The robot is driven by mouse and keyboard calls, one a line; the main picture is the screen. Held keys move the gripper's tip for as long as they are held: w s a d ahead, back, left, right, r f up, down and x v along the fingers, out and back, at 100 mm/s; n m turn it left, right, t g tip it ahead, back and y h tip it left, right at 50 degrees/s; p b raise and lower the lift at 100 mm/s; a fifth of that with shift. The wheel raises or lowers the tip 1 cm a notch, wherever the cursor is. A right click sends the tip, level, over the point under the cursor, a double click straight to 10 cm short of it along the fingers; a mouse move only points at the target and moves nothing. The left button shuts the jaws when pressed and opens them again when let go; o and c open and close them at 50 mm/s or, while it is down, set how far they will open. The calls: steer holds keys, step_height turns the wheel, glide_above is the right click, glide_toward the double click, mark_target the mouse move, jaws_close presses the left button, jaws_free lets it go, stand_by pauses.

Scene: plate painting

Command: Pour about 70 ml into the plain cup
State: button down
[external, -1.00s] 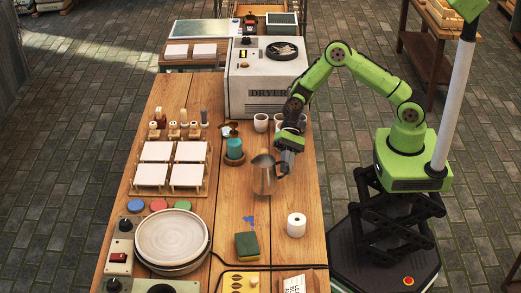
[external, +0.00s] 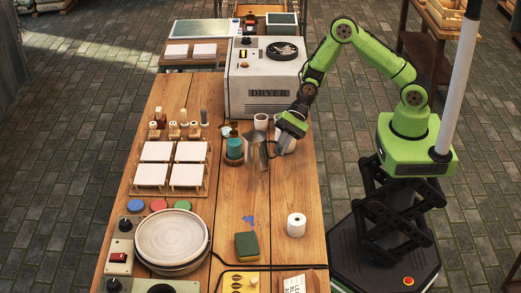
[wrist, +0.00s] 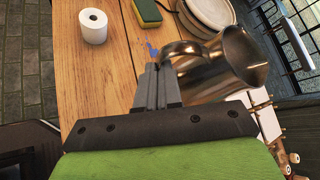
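My gripper (external: 272,141) is shut on the handle of a metal pitcher (external: 256,153), which looks close to upright, apparently above the table, in front of the cups. In the wrist view, the closed fingers (wrist: 158,84) are at the handle and the pitcher's body (wrist: 222,65) is to their right; its inside is dark and I see no liquid. White cups stand before the dryer: one cup (external: 260,122) shows left of my wrist, and another (external: 289,146) is partly hidden by my gripper. I cannot tell which is the plain cup.
A teal bottle (external: 234,148) in a brown pot stands just left of the pitcher. The dryer (external: 265,85) rises behind the cups. A paper roll (external: 296,226), a sponge (external: 247,246) and stacked plates (external: 172,237) are nearer the front. The table's middle is mostly clear.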

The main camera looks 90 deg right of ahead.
steer(key=s+d+r+m+t+h+p, duration=0.2)
steer(key=d+r+m+t+h+p, duration=0.1)
steer(key=d+r+m+h+p, duration=0.25)
steer(key=s+d+r+m+t+h+p, duration=0.2)
steer(key=d+r+m+t+h+p, duration=0.1)
steer(key=d+m+h+p, duration=0.4)
steer(key=shift+m, duration=0.45)
steer(key=s+a+f+b, duration=0.1)
steer(key=a+f+b, duration=0.1)
steer(key=f, duration=0.4)
steer(key=s+a+f+b, duration=0.1)
steer(key=a+f+b, duration=0.1)
steer(key=a+f, duration=0.3)
steer(key=s+a+f+b, duration=0.1)
steer(key=a+f+b, duration=0.1)
steer(key=a+f, duration=0.2)
steer(key=shift+s+f, duration=0.15)
steer(key=shift+f, duration=0.8)
steer(key=shift+s+f, duration=0.1)
steer(key=shift+f, duration=0.85)
steer(key=shift+s+f, duration=0.15)
steer(key=shift+s, duration=0.05)
